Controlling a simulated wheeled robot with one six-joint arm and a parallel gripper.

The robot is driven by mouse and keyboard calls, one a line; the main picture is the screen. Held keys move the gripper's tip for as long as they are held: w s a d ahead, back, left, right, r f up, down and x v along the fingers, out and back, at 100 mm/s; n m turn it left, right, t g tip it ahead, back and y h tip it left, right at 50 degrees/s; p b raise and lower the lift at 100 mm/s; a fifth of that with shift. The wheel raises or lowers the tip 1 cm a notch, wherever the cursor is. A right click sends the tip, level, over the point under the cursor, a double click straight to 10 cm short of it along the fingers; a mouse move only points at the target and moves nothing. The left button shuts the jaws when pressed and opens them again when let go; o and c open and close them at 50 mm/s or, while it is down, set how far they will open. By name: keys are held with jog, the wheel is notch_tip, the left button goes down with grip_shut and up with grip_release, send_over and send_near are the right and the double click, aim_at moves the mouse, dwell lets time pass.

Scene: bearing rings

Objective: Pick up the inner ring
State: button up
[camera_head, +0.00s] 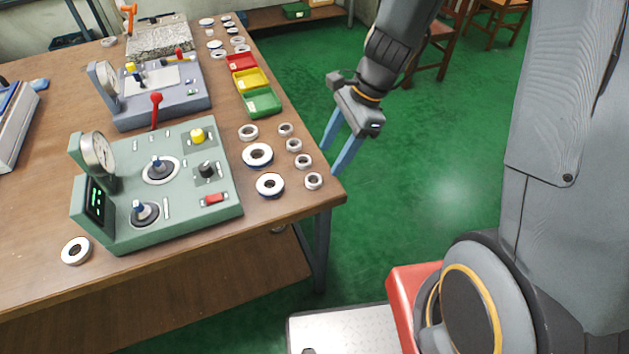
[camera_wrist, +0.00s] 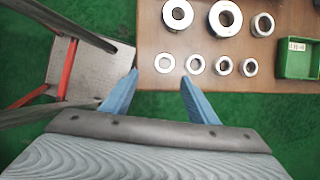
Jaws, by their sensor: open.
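Several small pale metal rings stand in a line near the table's right edge; which one is the inner ring I cannot tell. The nearest small ring (camera_head: 314,186) is by the table corner. In the wrist view this small ring (camera_wrist: 164,71) lies just ahead of the gap between my fingertips. Wider rings with dark centres, such as this wide ring (camera_head: 258,164), stand in a second line to their left. My gripper (camera_head: 330,160) is open and empty, its blue fingers pointing down just past the table's right edge. Its fingers also show in the wrist view (camera_wrist: 160,77).
A green test device (camera_head: 150,222) with a dial stands left of the rings on the wooden table (camera_head: 215,245). Red (camera_head: 241,69), yellow (camera_head: 250,88) and green bins (camera_head: 262,108) stand behind them. A grey device (camera_head: 185,101) is further back. Green floor is open to the right.

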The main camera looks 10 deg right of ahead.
jog(key=shift+w+a+f+m, duration=0.3)
jog(key=shift+a+f+m, duration=0.2)
jog(key=shift+f+m, duration=0.15)
jog(key=shift+p+x, duration=0.35)
jog(key=shift+x, duration=3.1)
jog(key=shift+a, duration=0.1)
jog(key=c, duration=1.1)
jog(key=shift+r, duration=0.1)
jog(key=shift+c, duration=0.2)
